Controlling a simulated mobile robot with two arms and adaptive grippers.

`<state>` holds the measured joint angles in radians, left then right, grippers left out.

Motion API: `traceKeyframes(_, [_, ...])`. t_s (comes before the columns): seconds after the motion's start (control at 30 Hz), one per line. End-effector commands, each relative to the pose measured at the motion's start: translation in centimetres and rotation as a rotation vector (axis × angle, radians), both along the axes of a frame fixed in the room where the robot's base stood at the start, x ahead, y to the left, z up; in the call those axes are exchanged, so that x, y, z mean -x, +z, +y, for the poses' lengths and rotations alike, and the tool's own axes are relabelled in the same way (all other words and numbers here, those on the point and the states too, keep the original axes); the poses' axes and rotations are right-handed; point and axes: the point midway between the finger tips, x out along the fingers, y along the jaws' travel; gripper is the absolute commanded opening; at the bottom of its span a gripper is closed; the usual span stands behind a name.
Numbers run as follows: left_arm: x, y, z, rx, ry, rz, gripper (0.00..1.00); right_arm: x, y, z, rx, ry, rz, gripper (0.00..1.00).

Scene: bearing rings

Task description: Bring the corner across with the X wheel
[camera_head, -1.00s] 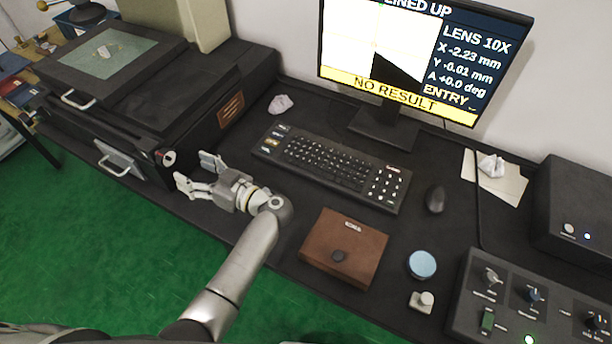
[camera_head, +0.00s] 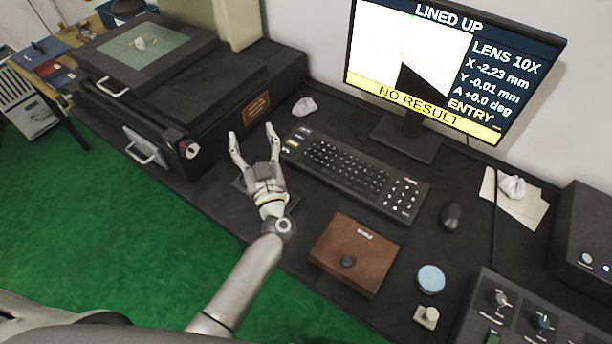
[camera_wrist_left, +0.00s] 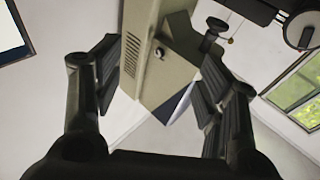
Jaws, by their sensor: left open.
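The measuring machine (camera_head: 182,115) stands at the left, with a glass stage (camera_head: 165,57) on top and a small pale part (camera_head: 140,43) on the glass. A round knob (camera_head: 190,150) with a red mark, possibly the X wheel, sits on its front corner. The monitor (camera_head: 455,65) shows a black corner shape on a pale field, X -2.23 mm, Y -0.01 mm, "LINED UP" and "NO RESULT". My left gripper (camera_head: 252,137) is open and empty, right of the knob and apart from it, fingers pointing up in the picture. The wrist view shows its spread fingers (camera_wrist_left: 155,90). My right gripper is not visible.
Green floor (camera_head: 90,220) is open at the left.

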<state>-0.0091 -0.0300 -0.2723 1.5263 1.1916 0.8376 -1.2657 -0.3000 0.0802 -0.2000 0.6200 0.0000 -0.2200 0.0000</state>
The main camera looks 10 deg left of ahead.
Motion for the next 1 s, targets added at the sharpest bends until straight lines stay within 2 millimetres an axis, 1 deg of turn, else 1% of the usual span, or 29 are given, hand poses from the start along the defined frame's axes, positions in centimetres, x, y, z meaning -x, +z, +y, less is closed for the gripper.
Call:
traceKeyframes(0.23, [-0.2, 0.9, -3.3, -0.012, -0.211, -0.011, 0.65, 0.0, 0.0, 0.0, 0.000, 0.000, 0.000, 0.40])
traceKeyframes(0.47, [0.2, 0.8, -6.4, -0.023, -0.397, 0.020, 0.65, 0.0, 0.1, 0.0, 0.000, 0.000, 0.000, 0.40])
traceKeyframes(0.7, [1.2, 0.0, -9.4, -0.027, -0.573, 0.090, 0.65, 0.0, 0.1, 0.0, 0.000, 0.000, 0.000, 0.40])
traceKeyframes(1.0, [3.4, -2.1, -12.4, -0.027, -0.751, 0.230, 0.65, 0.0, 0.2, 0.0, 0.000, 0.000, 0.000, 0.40])
